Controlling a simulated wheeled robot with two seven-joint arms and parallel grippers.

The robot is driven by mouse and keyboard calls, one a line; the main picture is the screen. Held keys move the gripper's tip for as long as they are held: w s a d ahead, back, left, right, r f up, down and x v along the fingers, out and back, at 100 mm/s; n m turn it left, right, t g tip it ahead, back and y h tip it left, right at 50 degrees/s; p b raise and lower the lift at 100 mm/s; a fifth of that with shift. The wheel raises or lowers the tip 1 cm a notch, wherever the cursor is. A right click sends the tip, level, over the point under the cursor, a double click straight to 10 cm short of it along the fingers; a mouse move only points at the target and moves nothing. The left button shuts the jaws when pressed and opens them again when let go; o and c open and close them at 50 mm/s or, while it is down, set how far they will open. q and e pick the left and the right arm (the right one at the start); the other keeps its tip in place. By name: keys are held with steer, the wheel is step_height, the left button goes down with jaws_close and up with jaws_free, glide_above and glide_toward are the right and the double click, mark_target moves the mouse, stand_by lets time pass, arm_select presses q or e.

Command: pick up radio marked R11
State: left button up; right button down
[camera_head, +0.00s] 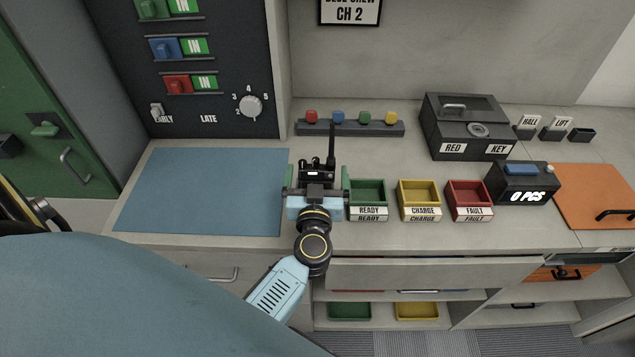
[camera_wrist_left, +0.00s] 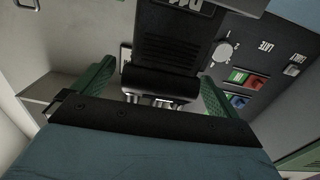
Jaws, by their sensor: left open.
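A black radio (camera_head: 317,168) with a tall upright antenna stands on the counter left of the small trays. In the left wrist view the dark ribbed body of the radio (camera_wrist_left: 172,45) lies ahead, between the green fingers. No R11 mark is readable on it. My left gripper (camera_head: 316,185) is open, with one green finger on each side of the radio. In the left wrist view the left gripper (camera_wrist_left: 157,85) shows its fingers spread apart. Whether they touch the radio cannot be told. My right gripper is in neither view.
Green (camera_head: 368,190), yellow (camera_head: 419,192) and red (camera_head: 468,190) trays stand just right of the gripper. A rail (camera_head: 350,128) with coloured knobs lies behind. A black key box (camera_head: 465,125) stands back right. A blue mat (camera_head: 205,190) on the left is clear. A drawer (camera_head: 430,270) below juts out.

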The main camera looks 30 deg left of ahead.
arm_select(q)
steer(key=shift+x, duration=0.9)
steer(key=shift+s, duration=0.1)
steer(key=shift+c, duration=0.2)
steer(key=c, duration=1.3)
steer(key=shift+r, duration=0.1)
step_height(320, 180, up, 10)
steer(key=p, duration=0.5)
steer(key=shift+p, duration=0.4)
